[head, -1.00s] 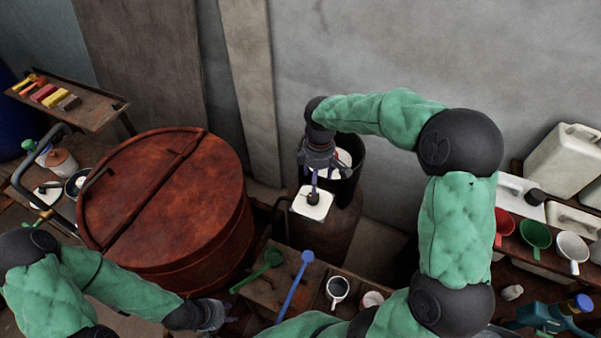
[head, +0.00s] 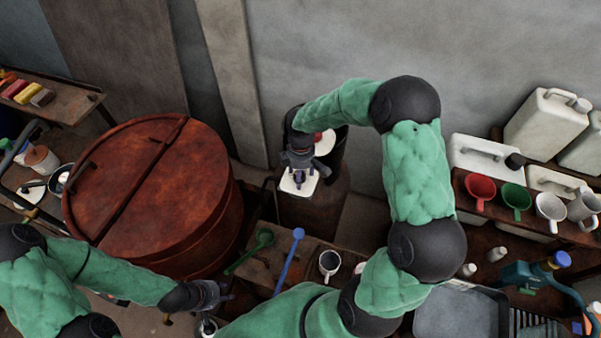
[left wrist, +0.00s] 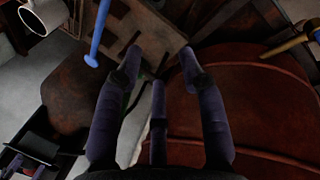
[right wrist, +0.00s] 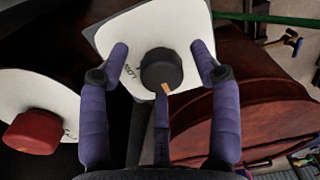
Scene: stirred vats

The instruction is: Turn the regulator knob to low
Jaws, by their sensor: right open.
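The regulator knob is a black round knob (right wrist: 161,70) with an orange pointer mark, on a white plate (right wrist: 118,38) with partly hidden black lettering. The pointer faces the bottom of the right wrist view. My right gripper (right wrist: 158,58) is open, its fingers spread on both sides of the knob; I cannot tell whether they touch it. In the head view, this gripper (head: 298,180) is over the white plate (head: 288,187) and hides the knob. My left gripper (head: 218,295) is low at the left; the left wrist view shows it open and empty (left wrist: 161,62).
A red knob (right wrist: 35,131) on another white plate (right wrist: 38,92) is close by. A big rusty lidded vat (head: 160,195) stands to the left. A bench (head: 262,262) with a green ladle (head: 250,252), a blue ladle (head: 288,258) and a mug (head: 329,262) is in front.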

